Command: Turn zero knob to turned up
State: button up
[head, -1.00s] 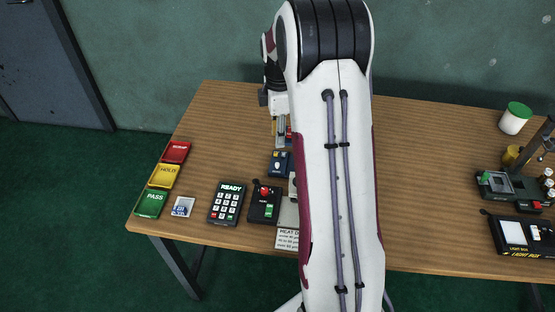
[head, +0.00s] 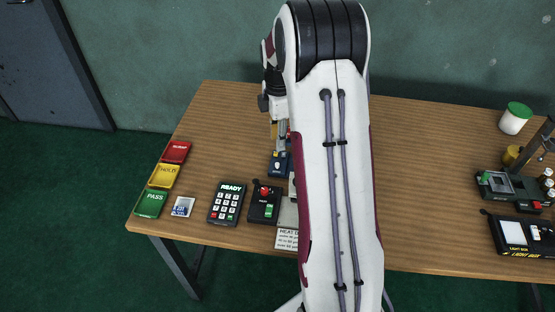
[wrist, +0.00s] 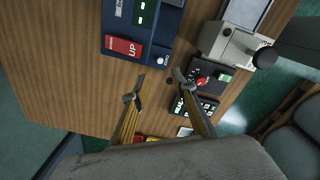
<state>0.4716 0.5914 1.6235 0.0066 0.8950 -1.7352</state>
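The blue instrument (wrist: 150,30) lies at the top of the wrist view, with a red block marked UP (wrist: 123,46) on it. The small zero knob (wrist: 162,60) is at its near right corner, beside small lettering; its pointer direction is too small to read. My gripper (wrist: 159,76) has its two fingers apart with nothing between them, just short of that corner. In the head view my gripper (head: 282,138) hangs over the back of the blue instrument (head: 278,163), and my arm hides much of the bench there.
A black box with a red knob (head: 264,203) and a READY keypad (head: 227,204) stand in front. SCRAP, HOLD and PASS trays (head: 164,176) line the left end. A light-coloured machine with a dark knob (wrist: 232,45) stands close beside the blue instrument. Bare wood lies left in the wrist view.

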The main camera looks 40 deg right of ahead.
aim_at(277, 164)
jog(key=shift+w+f, duration=0.15)
jog(key=shift+f, duration=4.95)
jog(key=shift+c, duration=0.4)
grip_shut()
